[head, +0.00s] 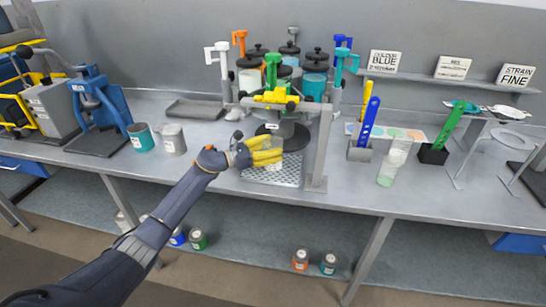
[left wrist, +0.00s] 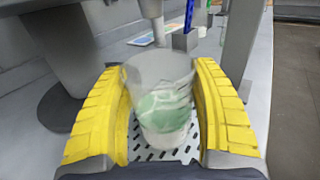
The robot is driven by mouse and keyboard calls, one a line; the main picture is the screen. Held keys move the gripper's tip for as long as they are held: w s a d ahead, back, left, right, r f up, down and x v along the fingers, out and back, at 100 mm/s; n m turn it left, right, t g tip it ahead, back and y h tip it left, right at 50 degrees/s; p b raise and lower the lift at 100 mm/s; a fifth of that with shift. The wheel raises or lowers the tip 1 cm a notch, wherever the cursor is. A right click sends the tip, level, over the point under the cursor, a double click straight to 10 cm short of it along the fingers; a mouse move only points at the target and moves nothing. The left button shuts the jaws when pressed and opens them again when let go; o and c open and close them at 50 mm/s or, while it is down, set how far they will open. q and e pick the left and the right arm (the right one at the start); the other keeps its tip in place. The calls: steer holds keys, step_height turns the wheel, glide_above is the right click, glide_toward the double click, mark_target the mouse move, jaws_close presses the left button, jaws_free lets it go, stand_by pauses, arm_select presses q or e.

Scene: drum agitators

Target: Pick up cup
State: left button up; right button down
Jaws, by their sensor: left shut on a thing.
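A clear cup (left wrist: 160,85) with a green-and-white label sits between the yellow fingers of my left gripper (left wrist: 160,110) in the left wrist view. The fingers are closed against its two sides. In the head view my left gripper (head: 265,156) reaches in from the left at the dispensing stand, and its fingers cover part of the cup. The cup is upright over the perforated drip tray (head: 270,179); I cannot tell whether it touches the tray. My right gripper is not in view.
A grey post (head: 319,150) stands close to the right of my left gripper. Stacked clear cups (head: 393,162) and a scoop holder (head: 360,151) stand farther right. A teal can (head: 141,138) and a grey can (head: 172,139) stand to the left.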

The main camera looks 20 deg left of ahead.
arm_select(q)
steer(key=c, duration=0.6)
steer(key=shift+r, duration=0.25)
